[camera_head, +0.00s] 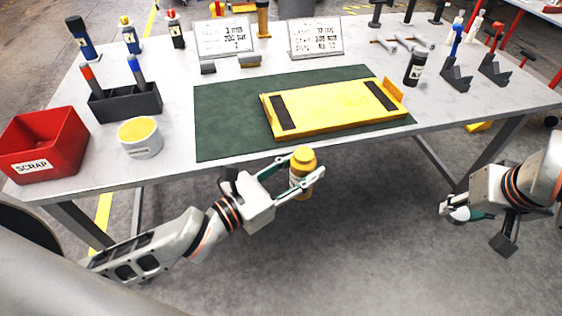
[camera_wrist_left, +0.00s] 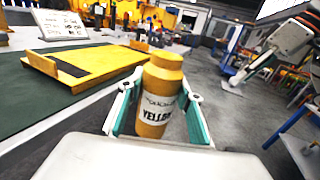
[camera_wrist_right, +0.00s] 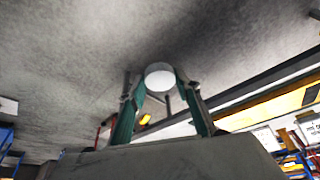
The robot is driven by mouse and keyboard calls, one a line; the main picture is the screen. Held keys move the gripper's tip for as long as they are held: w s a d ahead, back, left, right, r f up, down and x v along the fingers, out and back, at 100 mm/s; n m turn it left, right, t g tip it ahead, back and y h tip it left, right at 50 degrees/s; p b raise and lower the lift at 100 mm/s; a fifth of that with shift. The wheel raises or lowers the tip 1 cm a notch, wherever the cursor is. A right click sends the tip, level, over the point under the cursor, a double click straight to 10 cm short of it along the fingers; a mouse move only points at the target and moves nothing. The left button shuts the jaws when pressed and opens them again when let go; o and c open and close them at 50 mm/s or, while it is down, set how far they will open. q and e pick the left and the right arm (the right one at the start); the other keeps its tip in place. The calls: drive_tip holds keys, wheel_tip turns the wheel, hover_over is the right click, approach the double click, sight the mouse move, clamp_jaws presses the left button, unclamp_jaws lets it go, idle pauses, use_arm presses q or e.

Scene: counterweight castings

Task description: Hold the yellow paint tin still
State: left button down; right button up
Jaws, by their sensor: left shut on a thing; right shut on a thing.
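The yellow paint tin (camera_head: 303,172) is a yellow bottle-shaped container with a narrower yellow top and a white label reading "YELLOW" in the left wrist view (camera_wrist_left: 160,98). My left gripper (camera_head: 296,183) is shut on its sides and holds it upright or nearly so, in front of the table's front edge. My right gripper (camera_head: 452,211) is at the far right, well apart from the tin. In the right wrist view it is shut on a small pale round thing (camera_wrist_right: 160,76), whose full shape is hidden.
The table (camera_head: 330,55) carries a yellow plate (camera_head: 335,105) on a green mat (camera_head: 225,125). A white tub with yellow contents or top (camera_head: 140,138), a red scrap bin (camera_head: 45,142) and a dark marker holder (camera_head: 125,102) stand at left. The floor before the table is clear.

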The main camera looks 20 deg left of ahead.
use_arm(q)
drive_tip(key=shift+d+r+m+g+h, duration=0.15)
drive_tip(key=shift+d+m+g+h, duration=0.4)
drive_tip(key=shift+d, duration=0.6)
use_arm(e)
drive_tip(key=w+a+r+n+y, duration=0.1)
drive_tip(key=w+a+r+n, duration=0.2)
drive_tip(key=a, duration=0.5)
drive_tip(key=a+r+n+y, duration=0.15)
drive_tip(key=a+r, duration=0.25)
drive_tip(key=a, duration=0.5)
drive_tip(key=n+g, duration=0.2)
drive_tip(key=n, duration=0.4)
approach(311, 152)
drive_tip(key=shift+w+a+r+y, duration=0.1)
drive_tip(key=shift+w+a+y, duration=0.1)
drive_tip(key=shift+w+y, duration=0.2)
drive_tip(key=shift+f, duration=2.05)
